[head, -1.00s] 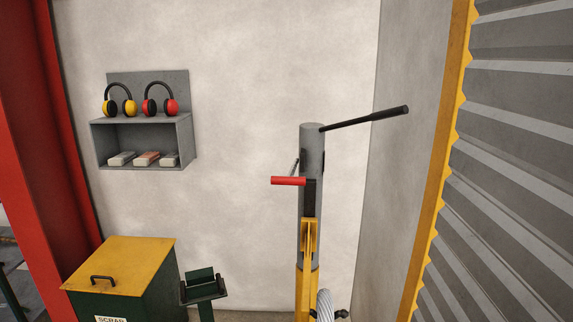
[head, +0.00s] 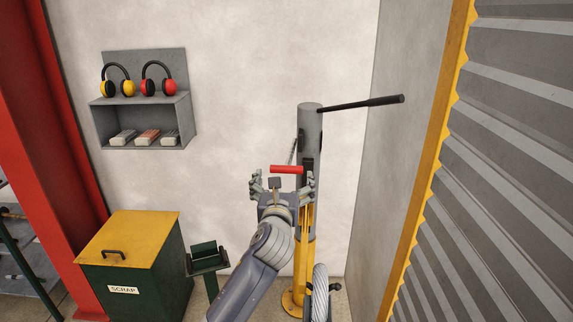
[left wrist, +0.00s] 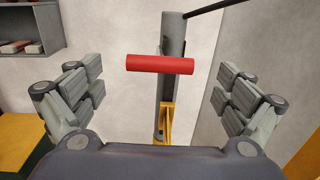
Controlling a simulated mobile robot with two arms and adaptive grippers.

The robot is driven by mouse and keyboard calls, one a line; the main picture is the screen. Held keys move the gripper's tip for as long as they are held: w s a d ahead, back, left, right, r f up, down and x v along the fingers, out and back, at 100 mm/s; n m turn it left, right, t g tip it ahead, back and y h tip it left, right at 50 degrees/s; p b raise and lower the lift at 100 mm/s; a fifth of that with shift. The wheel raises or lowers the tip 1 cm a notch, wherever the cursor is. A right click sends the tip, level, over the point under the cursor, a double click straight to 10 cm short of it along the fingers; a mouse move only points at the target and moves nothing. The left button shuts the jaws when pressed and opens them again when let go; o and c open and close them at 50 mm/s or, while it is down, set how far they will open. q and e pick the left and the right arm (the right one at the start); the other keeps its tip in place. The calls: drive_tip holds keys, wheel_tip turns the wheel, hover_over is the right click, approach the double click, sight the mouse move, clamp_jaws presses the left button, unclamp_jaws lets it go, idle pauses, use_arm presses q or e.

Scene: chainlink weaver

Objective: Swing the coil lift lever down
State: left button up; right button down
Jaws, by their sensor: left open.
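A grey post (head: 309,125) on a yellow stand is right of centre in the head view. A long dark lever (head: 362,103) sticks out to the right from its top, rising slightly. A red bar handle (head: 287,169) sits lower on the post's front; it also shows in the left wrist view (left wrist: 160,64), lying level. I cannot tell which one is the coil lift lever. My left gripper (head: 284,181) is open, its fingers spread to either side of the red bar, with no visible contact. The right gripper is not in view.
A green scrap bin (head: 112,287) with a yellow lid (head: 130,236) and a small green stand (head: 207,258) are on the left. A wall shelf (head: 185,130) holds ear defenders. A ribbed shutter (head: 500,180) is on the right. A grey coil (head: 320,285) is low by the post.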

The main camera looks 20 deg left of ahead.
sight(286, 169)
use_arm(q)
drive_tip(key=shift+p+x, duration=0.6)
drive_tip(key=shift+x, duration=2.9)
drive_tip(key=shift+c, duration=0.6)
